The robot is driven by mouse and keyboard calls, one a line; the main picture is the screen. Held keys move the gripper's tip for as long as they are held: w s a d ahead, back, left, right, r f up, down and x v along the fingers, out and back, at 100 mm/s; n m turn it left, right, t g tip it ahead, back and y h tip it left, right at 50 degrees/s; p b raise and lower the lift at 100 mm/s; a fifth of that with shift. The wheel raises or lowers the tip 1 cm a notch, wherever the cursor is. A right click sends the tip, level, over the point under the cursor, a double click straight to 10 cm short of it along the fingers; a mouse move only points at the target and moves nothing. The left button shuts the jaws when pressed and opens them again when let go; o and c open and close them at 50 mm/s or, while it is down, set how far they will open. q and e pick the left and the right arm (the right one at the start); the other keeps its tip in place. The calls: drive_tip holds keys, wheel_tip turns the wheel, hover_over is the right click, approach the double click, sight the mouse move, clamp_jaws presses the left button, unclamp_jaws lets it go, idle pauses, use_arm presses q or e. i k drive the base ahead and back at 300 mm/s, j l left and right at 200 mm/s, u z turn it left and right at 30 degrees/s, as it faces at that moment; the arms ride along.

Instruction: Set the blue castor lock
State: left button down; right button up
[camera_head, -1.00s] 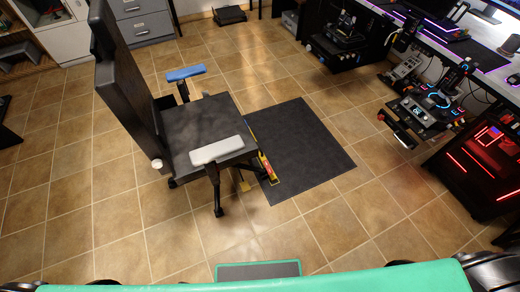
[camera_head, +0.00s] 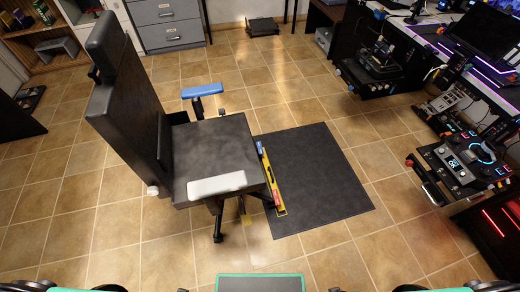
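A black chair (camera_head: 215,150) stands left of the middle on castors, with a blue armrest (camera_head: 202,90) and a white armrest (camera_head: 216,185). A yellow bar (camera_head: 271,180) lies beside the seat's right side at the edge of the dark mat; it has a small blue part (camera_head: 259,147) near its far end and a red part near its close end. A small yellow piece (camera_head: 246,219) shows below the seat. I cannot tell which blue part is the castor lock; most castors are hidden under the seat. Neither gripper can be made out; only dark parts of my arms show at the bottom edge.
A dark mat (camera_head: 318,185) lies on the tiled floor right of the chair. Desks with consoles (camera_head: 465,160) and a red-lit case (camera_head: 495,225) line the right. Grey drawers (camera_head: 168,22) stand at the back. A green-edged panel (camera_head: 260,284) is at the bottom. Tiles around the chair are clear.

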sight(259, 147)
drive_tip(key=i+l+u, duration=0.2)
drive_tip(key=l+u, duration=0.2)
drive_tip(key=l, duration=0.45)
drive_tip(key=l+u, duration=0.35)
drive_tip(key=l, duration=0.5)
drive_tip(key=l+u, duration=0.4)
drive_tip(key=l, duration=0.5)
